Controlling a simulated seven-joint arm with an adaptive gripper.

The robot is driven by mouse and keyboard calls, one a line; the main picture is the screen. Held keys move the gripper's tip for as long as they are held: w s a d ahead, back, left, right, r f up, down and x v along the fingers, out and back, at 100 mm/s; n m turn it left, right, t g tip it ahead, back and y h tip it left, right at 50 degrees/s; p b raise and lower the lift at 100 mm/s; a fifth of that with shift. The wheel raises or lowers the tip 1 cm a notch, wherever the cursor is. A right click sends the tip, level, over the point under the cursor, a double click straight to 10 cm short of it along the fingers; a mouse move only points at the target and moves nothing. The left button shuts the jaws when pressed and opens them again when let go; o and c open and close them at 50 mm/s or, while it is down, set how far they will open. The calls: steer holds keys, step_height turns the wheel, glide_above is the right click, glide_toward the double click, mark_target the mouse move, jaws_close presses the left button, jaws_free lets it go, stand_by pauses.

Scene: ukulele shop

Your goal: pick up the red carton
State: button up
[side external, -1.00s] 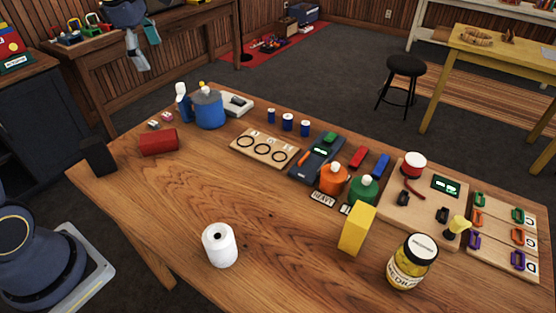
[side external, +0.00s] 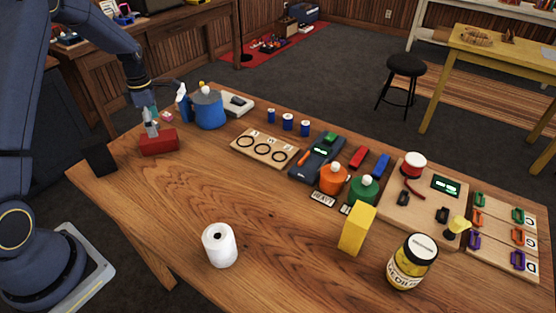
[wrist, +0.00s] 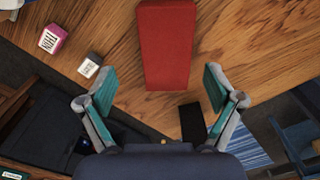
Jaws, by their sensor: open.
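The red carton (side external: 159,143) lies on the wooden table near its left end in the side external view. My gripper (side external: 153,130) is at the carton in the side external view, pointing down. In the wrist view my gripper (wrist: 160,90) has its two teal-padded fingers spread wide, one to each side of the carton's line, with nothing between the pads. Whether a finger touches the carton cannot be told.
A blue pot (side external: 208,110) stands right of the carton. Two small cubes, pink (wrist: 52,39) and grey (wrist: 90,65), lie beside the carton. A black block (side external: 98,156) stands at the table's left edge. The table's middle is clear around a white roll (side external: 219,246).

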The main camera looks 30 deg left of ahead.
mark_target(158, 138)
steer(key=f, duration=0.5)
steer(key=shift+s+d+f, duration=0.25)
steer(key=shift+d+f, duration=0.05)
steer(key=shift+f, duration=0.05)
steer(key=shift+c, duration=0.3)
steer(key=c, duration=1.4)
steer(key=shift+o, duration=0.2)
steer(key=shift+r, duration=0.15)
